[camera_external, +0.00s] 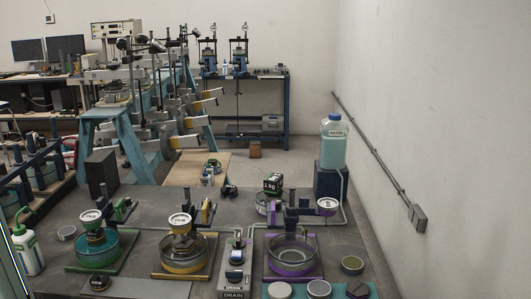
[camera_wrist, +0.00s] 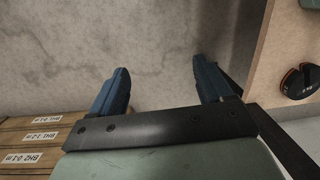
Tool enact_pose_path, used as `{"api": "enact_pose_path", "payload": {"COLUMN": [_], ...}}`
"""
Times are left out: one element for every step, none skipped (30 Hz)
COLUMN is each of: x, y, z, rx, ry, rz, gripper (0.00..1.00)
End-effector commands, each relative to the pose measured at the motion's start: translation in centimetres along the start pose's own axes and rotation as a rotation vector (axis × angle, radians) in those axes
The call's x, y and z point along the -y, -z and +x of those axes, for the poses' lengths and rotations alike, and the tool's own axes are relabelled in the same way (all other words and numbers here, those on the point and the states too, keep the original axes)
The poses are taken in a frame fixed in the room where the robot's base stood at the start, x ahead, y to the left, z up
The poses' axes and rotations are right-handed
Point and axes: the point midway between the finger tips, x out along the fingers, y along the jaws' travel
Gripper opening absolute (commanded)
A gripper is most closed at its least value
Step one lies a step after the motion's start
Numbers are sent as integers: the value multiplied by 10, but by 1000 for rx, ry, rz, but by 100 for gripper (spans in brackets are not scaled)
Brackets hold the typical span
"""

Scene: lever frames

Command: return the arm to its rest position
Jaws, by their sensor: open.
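My gripper (camera_wrist: 160,66) shows in the wrist view with its two blue fingers spread wide apart. Nothing is between the fingers. Beyond them is a plain, mottled grey-brown surface. I cannot make out my gripper in the external view, so its place over the bench cannot be told from there.
In the wrist view, labelled wooden boxes (camera_wrist: 30,135) lie lower left and a black round object (camera_wrist: 299,82) at right. Externally, the bench holds green (camera_external: 97,250), yellow (camera_external: 183,257) and purple (camera_external: 291,258) ringed cells, a water bottle (camera_external: 333,145) and a wash bottle (camera_external: 28,252).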

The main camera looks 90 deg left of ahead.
Motion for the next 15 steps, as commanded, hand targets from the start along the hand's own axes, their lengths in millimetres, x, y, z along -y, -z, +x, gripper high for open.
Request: {"api": "enact_pose_path", "payload": {"x": [-4,-6,-8,-10,-12,-13,-15,-16,-18,-19,-20,-22,-23,-23,-24], "y": [-22,-33,-47,-58,-68,-83,-94,-105,-119,-130,-141,-156,-167,-178,-193], "z": [12,18,26,32,37,44,49,54,60,64,68,73,77,80,85], "rx": [35,53,77,95,113,138,156,175,200,217,236,259,278,296,320], "ry": [-3,-4,-6,-8,-9,-11,-12,-13,-15,-17,-18,-20,-21,-22,-23], "rz": [9,13,19,24,29,35,39,43,49,54,58,63,67,71,76], "gripper": [79,79,79,79,79,79,79,79,79,79,79,79,79,79,79]}}
